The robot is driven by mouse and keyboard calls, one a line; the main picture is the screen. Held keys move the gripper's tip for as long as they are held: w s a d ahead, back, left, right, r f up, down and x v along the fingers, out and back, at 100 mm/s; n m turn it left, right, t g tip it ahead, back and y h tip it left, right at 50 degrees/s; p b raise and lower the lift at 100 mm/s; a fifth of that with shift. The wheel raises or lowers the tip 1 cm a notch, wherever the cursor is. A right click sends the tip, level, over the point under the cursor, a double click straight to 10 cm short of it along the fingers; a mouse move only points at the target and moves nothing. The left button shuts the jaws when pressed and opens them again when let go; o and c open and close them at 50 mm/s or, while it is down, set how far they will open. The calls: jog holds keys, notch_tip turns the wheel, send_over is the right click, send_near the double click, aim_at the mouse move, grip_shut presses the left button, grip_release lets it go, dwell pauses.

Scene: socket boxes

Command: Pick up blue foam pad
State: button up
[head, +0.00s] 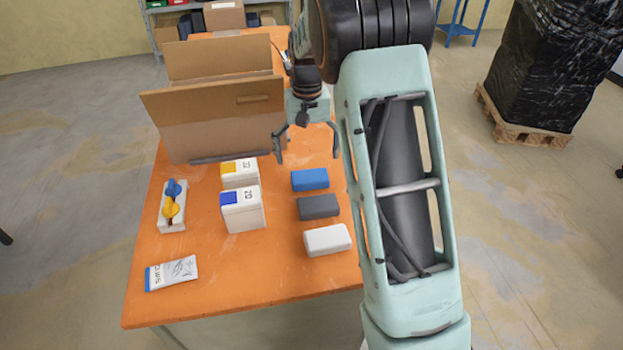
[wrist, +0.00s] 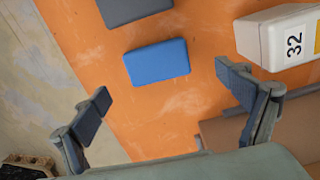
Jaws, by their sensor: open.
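The blue foam pad (head: 310,179) is a small flat block lying on the orange table, at the far end of a row of three pads. In the wrist view the blue pad (wrist: 157,63) lies beyond the fingertips, roughly between them. My gripper (head: 306,150) is open and empty above the table, just behind the blue pad in the head view. Its two spread fingers also show in the wrist view (wrist: 165,90). Nothing touches the pad.
A grey pad (head: 318,207) and a white pad (head: 327,240) lie nearer. White boxes (head: 242,212) stand to the left, with a socket piece (head: 172,208) and a packet (head: 171,273). An open cardboard box (head: 215,118) stands behind on the orange table (head: 240,285).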

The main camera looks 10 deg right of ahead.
aim_at(309, 175)
jog(key=shift+w+d+f, duration=0.1)
jog(key=shift+w+f, duration=0.05)
jog(key=shift+f, duration=1.6)
jog(key=shift+w+d+f, duration=0.1)
jog(key=shift+f, duration=1.6)
jog(key=c, duration=0.9)
